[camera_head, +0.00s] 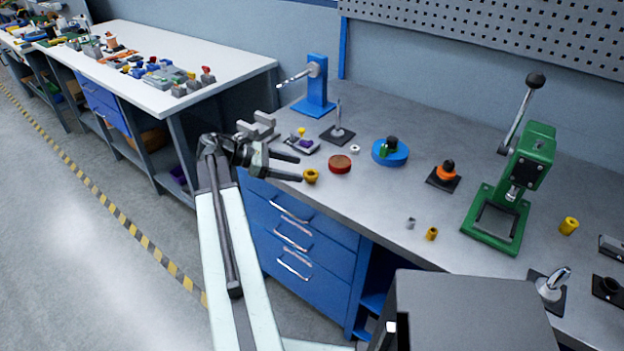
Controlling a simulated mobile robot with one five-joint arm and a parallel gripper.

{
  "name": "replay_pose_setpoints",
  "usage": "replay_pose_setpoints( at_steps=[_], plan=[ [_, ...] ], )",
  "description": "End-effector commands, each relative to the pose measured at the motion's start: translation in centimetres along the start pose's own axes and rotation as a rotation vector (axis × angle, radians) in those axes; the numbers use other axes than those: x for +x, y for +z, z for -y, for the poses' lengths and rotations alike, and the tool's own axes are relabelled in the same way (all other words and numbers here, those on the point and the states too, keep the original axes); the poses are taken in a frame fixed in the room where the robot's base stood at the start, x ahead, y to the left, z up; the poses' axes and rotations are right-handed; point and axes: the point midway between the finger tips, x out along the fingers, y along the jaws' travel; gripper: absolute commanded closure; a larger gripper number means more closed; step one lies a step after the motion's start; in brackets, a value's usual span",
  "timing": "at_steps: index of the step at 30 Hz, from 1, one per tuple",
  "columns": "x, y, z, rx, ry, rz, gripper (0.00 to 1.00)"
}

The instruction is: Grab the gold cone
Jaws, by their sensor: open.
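A small gold piece (311,176), which looks like the gold cone, sits near the front edge of the grey workbench (375,215), left of a red-brown disc. My gripper (298,168) is open and empty, at the left end of the bench. Its two dark fingers point right toward the gold piece. The lower fingertip is close beside it in the picture; I cannot tell the gap or height. The gold piece is not between the fingertips.
A smaller gold cylinder (432,234), a yellow cylinder (569,226) and a green press (520,190) are farther right.

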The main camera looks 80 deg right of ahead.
Motion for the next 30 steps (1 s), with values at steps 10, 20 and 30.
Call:
replay_pose_setpoints(
  at_steps=[10, 20, 30],
  plan=[
    [3.2, -0.5, 0.5, 0.003, -0.002, -0.001, 0.32],
    [6.3, -0.2, 0.6, 0.002, 0.001, -0.002, 0.32],
    [6.3, -0.2, 0.6, 0.002, 0.0, -0.001, 1.0]
  ],
)
